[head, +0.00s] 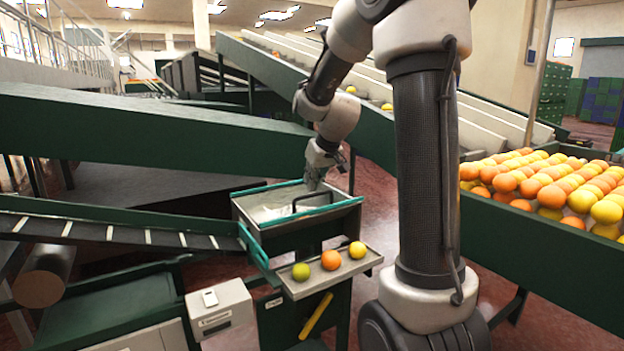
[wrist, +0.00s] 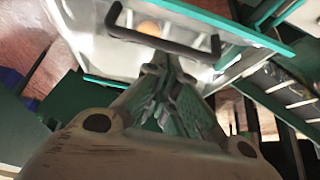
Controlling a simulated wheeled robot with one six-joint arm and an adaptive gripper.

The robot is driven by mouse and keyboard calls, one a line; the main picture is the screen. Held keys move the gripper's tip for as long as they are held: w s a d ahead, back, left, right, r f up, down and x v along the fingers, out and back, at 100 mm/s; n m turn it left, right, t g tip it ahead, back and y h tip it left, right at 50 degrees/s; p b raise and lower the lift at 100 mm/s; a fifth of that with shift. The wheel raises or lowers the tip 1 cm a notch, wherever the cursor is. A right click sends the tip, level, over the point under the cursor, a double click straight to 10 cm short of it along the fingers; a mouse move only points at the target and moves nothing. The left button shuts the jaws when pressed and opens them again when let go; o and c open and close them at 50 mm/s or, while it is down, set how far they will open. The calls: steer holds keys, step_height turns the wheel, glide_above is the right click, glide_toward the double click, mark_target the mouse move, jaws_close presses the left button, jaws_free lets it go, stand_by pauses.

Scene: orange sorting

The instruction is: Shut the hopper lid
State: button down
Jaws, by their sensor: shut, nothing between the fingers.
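The hopper (head: 285,240) is a grey metal box with teal edging, left of my arm in the head view. Its lid looks like a pale, see-through panel with a teal front edge (head: 325,211) and a dark bar handle (head: 296,205). The lid lies flat or nearly flat over the box; I cannot tell whether it is fully seated. My gripper (head: 313,184) is shut and empty, pointing down above the hopper behind the handle. In the wrist view, the fingertips (wrist: 157,66) are close to the handle (wrist: 150,38); contact is unclear. An orange (wrist: 150,28) shows beyond the handle.
A small tray (head: 340,272) with three fruits stands in front of the hopper. A green conveyor (head: 120,232) runs in from the left, and a white box (head: 220,308) stands below it. A large bin (head: 545,245) of citrus is at the right. A green beam (head: 150,135) lies behind.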

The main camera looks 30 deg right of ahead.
steer(key=shift+s+f, duration=0.3)
steer(key=shift+f, duration=0.35)
steer(key=shift+s+f, duration=0.25)
steer(key=shift+f, duration=0.4)
steer(key=shift+r, duration=0.1)
steer(key=r, duration=0.2)
steer(key=w+r, duration=0.1)
steer(key=r, duration=0.1)
steer(key=shift+w+r, duration=0.1)
steer(key=shift+r, duration=0.2)
steer(key=v, duration=1)
steer(key=s+a+f, duration=0.2)
steer(key=s, duration=0.7)
steer(key=s+a+f+g, duration=0.1)
steer(key=s+a+f, duration=0.2)
steer(key=s, duration=0.5)
steer(key=s+a+f+g, duration=0.1)
steer(key=s+a+f, duration=0.1)
steer(key=s, duration=0.7)
steer(key=shift+s+a+f+m, duration=0.25)
steer(key=shift+s+m, duration=0.05)
